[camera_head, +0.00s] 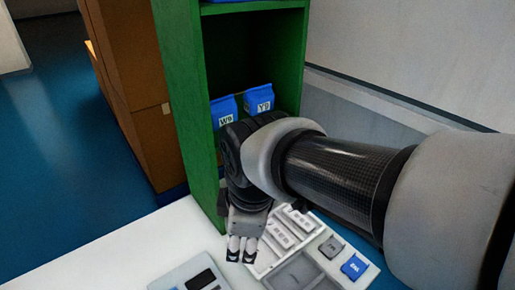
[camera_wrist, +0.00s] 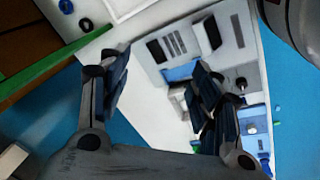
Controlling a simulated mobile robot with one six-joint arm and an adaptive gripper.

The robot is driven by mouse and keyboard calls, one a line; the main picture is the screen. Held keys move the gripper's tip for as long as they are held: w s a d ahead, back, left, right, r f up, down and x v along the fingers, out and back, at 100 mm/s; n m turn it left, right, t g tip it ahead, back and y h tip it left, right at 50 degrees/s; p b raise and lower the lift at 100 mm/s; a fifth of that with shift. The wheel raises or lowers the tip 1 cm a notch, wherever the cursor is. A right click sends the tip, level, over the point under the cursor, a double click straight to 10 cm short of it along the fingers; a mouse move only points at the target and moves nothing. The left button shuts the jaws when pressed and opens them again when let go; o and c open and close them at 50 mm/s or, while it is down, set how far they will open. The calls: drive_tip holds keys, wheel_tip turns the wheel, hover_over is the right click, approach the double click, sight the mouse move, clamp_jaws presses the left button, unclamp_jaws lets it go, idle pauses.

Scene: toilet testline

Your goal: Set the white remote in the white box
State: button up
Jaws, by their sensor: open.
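My gripper (camera_head: 241,256) hangs over the white table in the head view, fingers pointing down, beside the left edge of a white compartmented box (camera_head: 262,266). In the wrist view my gripper (camera_wrist: 159,68) is open, with nothing between its two dark fingers. Small white blocks (camera_head: 280,236) with dark markings lie in the box's upper-left compartment. A grey piece (camera_head: 331,247) and a blue piece (camera_head: 354,267) sit in its right part. I cannot tell which piece, if any, is the white remote. My arm hides part of the box.
A green shelf (camera_head: 184,100) holds two blue bags, W9 (camera_head: 224,111) and Y9 (camera_head: 259,100), behind my arm. A grey-white panel (camera_head: 187,274) with dark slots lies at the table's front left. The table (camera_head: 130,250) is bare at left.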

drive_tip(key=s+d+m+t, duration=0.1)
drive_tip(key=s+d+m, duration=0.4)
drive_tip(key=d+m, duration=0.2)
drive_tip(key=s+d+m+t+h, duration=0.1)
drive_tip(key=s+d+m, duration=0.4)
drive_tip(key=d+m, duration=0.2)
drive_tip(key=m, duration=0.2)
drive_tip(key=shift+s+d+m, duration=0.2)
drive_tip(key=shift+m, duration=0.1)
drive_tip(key=shift+r, duration=0.1)
drive_tip(key=shift+c, duration=0.2)
